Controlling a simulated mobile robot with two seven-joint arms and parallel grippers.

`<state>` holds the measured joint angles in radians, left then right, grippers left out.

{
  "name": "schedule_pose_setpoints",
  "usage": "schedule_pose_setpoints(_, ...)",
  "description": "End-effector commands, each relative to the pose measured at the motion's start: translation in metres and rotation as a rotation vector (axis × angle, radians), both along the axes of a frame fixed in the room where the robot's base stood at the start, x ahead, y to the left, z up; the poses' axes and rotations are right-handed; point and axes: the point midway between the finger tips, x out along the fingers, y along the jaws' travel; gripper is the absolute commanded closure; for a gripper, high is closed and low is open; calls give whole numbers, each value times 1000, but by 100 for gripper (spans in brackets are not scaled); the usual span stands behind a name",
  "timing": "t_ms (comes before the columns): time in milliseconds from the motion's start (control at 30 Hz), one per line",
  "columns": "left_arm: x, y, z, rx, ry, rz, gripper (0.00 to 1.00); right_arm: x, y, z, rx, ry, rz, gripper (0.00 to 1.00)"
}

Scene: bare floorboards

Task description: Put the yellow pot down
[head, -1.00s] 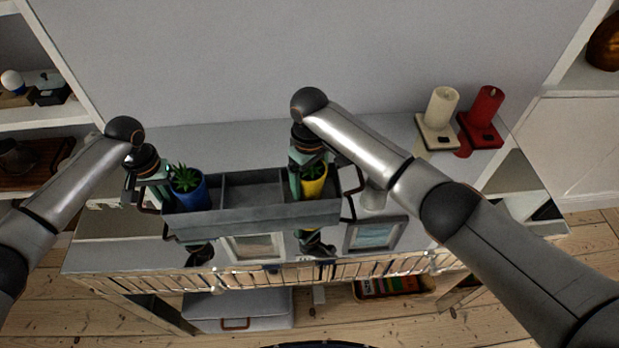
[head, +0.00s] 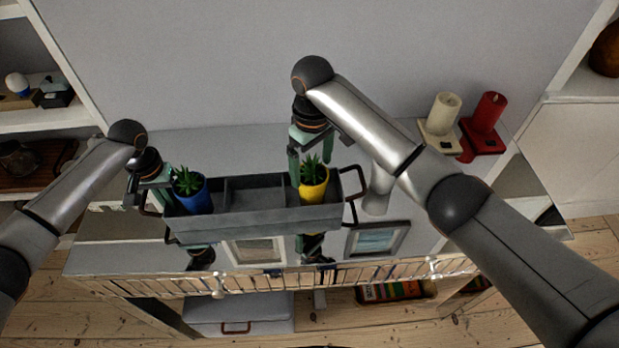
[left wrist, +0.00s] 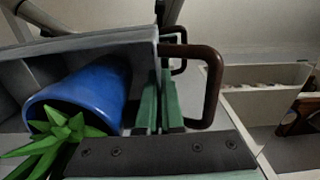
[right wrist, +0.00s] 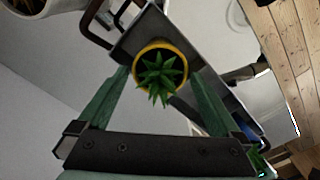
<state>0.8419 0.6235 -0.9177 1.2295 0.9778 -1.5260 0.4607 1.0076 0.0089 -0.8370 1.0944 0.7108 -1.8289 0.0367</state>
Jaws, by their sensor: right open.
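The yellow pot (head: 313,192) with a spiky green plant stands upright in the right compartment of the grey tray (head: 255,219). In the right wrist view the yellow pot (right wrist: 160,51) shows from above, between and beyond the green fingers. My right gripper (head: 308,158) is open and empty, just above and behind the pot. My left gripper (head: 150,193) is at the tray's left end. In the left wrist view its fingers (left wrist: 161,105) are close together on the tray's end wall, inside the brown handle (left wrist: 214,85). The tray's underside is hidden.
A blue pot (head: 195,197) with a plant stands in the tray's left compartment; the middle one is empty. Cream (head: 443,112) and red (head: 488,112) candles stand at the back right. A white vase (head: 377,195) and picture frames (head: 377,239) are close to the tray.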

Motion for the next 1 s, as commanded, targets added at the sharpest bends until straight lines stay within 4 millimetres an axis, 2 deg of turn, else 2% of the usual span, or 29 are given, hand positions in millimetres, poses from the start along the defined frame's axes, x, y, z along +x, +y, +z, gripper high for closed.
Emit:
schedule_pose_setpoints(100, 0, 0, -1, 0, 1, 0, 100, 1, 1, 25, 2, -4, 1, 0)
schedule_pose_setpoints(300, 0, 0, -1, 0, 1, 0, 100, 0, 0, 48, 1, -2, 1, 0)
schedule_pose_setpoints(633, 0, 0, -1, 0, 1, 0, 100, 0, 0, 53, 0, 0, 1, 0)
schedule_pose_setpoints(900, 0, 0, 0, 0, 1, 0, 68, 0, 0, 53, 0, 0, 1, 0)
schedule_pose_setpoints(967, 0, 0, 0, 0, 1, 0, 62, 0, 0, 53, 0, 0, 1, 0)
schedule_pose_setpoints(1000, 0, 0, 0, 0, 1, 0, 61, 0, 0, 53, 0, 0, 1, 0)
